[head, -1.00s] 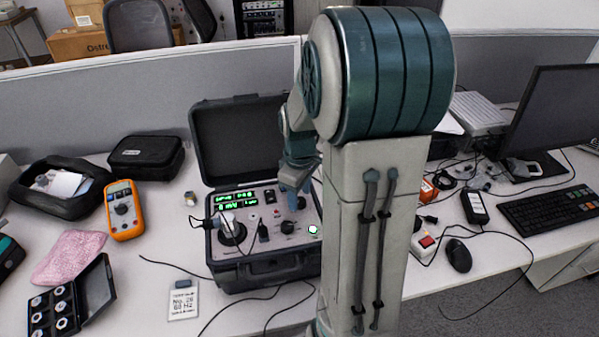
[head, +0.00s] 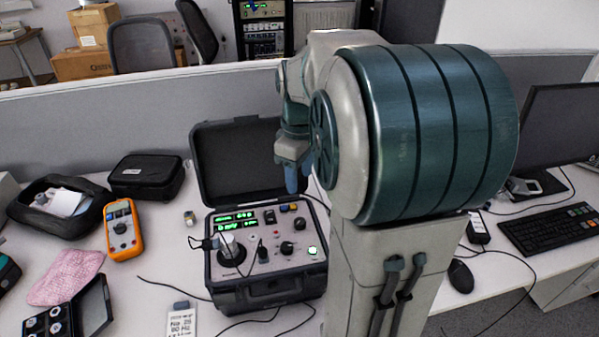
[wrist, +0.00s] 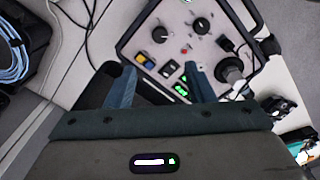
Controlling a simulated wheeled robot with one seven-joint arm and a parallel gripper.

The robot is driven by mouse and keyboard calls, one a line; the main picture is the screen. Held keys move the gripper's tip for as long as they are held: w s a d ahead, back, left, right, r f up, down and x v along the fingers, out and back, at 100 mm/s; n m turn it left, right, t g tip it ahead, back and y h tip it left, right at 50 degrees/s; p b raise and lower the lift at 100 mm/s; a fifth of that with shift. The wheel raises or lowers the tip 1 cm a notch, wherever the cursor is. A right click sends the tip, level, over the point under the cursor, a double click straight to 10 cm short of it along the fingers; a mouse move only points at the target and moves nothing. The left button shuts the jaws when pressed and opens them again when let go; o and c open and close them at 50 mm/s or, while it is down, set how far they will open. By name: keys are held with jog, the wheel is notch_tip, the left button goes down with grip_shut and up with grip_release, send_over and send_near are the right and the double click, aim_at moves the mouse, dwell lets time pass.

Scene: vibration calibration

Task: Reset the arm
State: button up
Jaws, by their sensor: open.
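My arm rises in the middle of the head view, and my gripper (head: 291,178) points down over the back part of an open black calibration case (head: 268,296). In the wrist view my gripper (wrist: 158,88) shows two blue fingers spread apart with nothing between them. Beyond them is the case's grey control panel (wrist: 207,48), with knobs, small switches and green lit displays. The fingers look clear of the panel. My arm hides part of the desk to the right of the case.
Left of the case are an orange multimeter (head: 123,230), a black pouch (head: 146,176), a pink cloth (head: 66,277) and a box of round parts (head: 52,322). A small labelled card (head: 182,322) lies in front. A monitor (head: 562,125), keyboard (head: 550,228) and mouse (head: 460,273) are on the right.

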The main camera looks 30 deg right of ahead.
jog(key=s+a+f+m+t, duration=0.2)
jog(key=s+a+m, duration=0.4)
jog(key=s+a, duration=0.5)
jog(key=shift+s+a+f+t, duration=0.4)
jog(key=shift+s+t, duration=0.1)
jog(key=shift+s, duration=0.35)
dwell(2.0)
